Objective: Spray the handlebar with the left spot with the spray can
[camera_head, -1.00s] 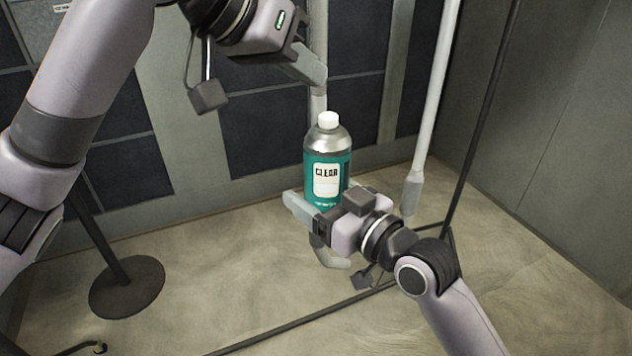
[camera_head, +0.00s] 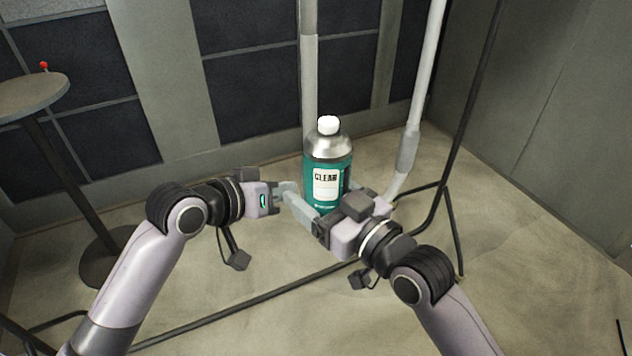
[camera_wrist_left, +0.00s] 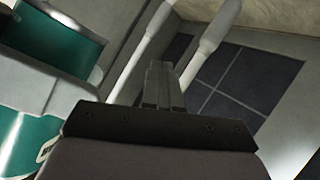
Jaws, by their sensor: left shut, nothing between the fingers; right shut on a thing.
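The spray can (camera_head: 326,165) is a teal and silver bottle with a white cap and a CLEAR label. It stands upright in my right gripper (camera_head: 320,212), which is shut on its lower part. My left gripper (camera_head: 288,188) is shut and empty, just left of the can. Whether it touches the can is unclear. The left wrist view shows its closed fingers (camera_wrist_left: 163,85), with the can (camera_wrist_left: 50,45) at the left. Two pale poles, apparently the handlebars, rise behind: one behind the can (camera_head: 310,85), one to its right (camera_head: 425,80). I see no spot on either.
A small round table (camera_head: 30,97) with a red-topped item (camera_head: 44,66) stands at the left. Thin dark bars (camera_head: 235,300) cross the floor and rise at the right. Dark-panelled walls close off the back; floor at front centre is mostly clear.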

